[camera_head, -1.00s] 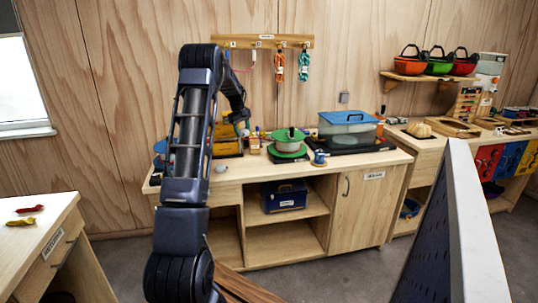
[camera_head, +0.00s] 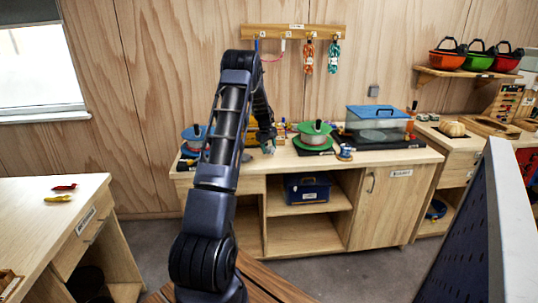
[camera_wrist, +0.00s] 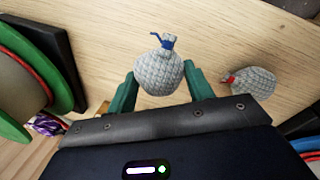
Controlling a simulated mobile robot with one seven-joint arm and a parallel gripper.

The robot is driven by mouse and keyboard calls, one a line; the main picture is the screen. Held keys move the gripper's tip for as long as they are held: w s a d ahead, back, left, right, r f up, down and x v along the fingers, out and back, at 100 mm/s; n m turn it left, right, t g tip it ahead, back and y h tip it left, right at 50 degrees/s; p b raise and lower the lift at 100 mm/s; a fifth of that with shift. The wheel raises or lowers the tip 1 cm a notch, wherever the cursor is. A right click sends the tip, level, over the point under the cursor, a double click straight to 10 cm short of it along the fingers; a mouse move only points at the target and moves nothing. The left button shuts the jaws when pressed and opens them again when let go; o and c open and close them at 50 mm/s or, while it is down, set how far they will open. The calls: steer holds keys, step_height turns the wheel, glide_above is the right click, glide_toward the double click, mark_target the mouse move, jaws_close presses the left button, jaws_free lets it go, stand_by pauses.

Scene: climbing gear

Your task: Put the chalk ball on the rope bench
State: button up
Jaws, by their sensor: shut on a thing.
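My gripper (camera_head: 267,144) is low over the back bench in the head view. In the wrist view its two green fingers (camera_wrist: 160,92) are shut on a grey knitted chalk ball (camera_wrist: 160,74) with a blue tie. I cannot tell whether this ball touches the wood. A second grey ball (camera_wrist: 250,82) with a red tie lies on the wood to the right, apart from my gripper. The back bench (camera_head: 400,157) has ropes hanging above it; I cannot read which bench is the rope bench.
Another bench (camera_head: 40,215) at left has much bare top. A grey panel (camera_head: 490,220) stands at front right.

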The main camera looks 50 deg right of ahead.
mark_target(269, 153)
steer(key=shift+f, duration=1.9)
steer(key=o, duration=1)
steer(key=shift+f, duration=0.1)
steer(key=shift+c, duration=0.2)
steer(key=r, duration=0.4)
steer(key=a+r, duration=0.1)
steer(key=r, duration=0.3)
steer(key=a+r, duration=0.1)
steer(key=r, duration=0.3)
steer(key=shift+w+a+r, duration=0.1)
steer(key=shift+w, duration=0.3)
